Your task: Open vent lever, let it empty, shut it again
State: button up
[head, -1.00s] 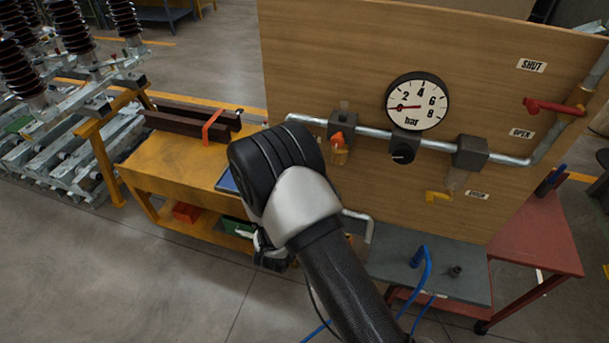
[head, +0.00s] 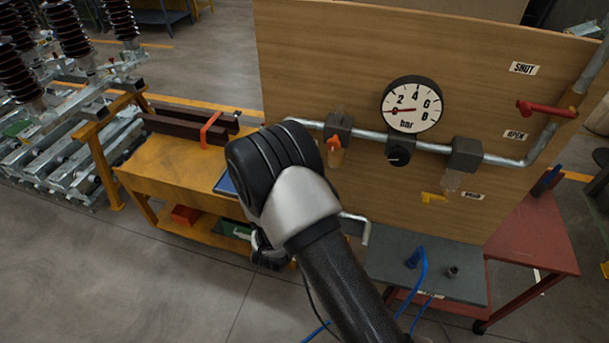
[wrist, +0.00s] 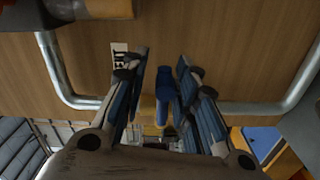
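The vent lever cannot be picked out by a readable label. A red lever (head: 547,109) on the board lies nearly level between the SHUT and OPEN labels. A short yellow lever (head: 433,198) sits lower, beside a small label too blurred to read. In the head view my wrist hides most of the gripper.
A grey bench top (head: 390,270) with a blue hose stands below. A yellow cart (head: 160,165) stands left, a red table (head: 530,235) right.

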jog(key=shift+o, duration=1.1)
jog(key=shift+s, duration=0.1)
jog(key=shift+s+a+f, duration=0.1)
jog(key=shift+s, duration=0.05)
jog(key=v, duration=1.1)
jog(key=shift+s, duration=0.3)
jog(key=shift+a, duration=0.1)
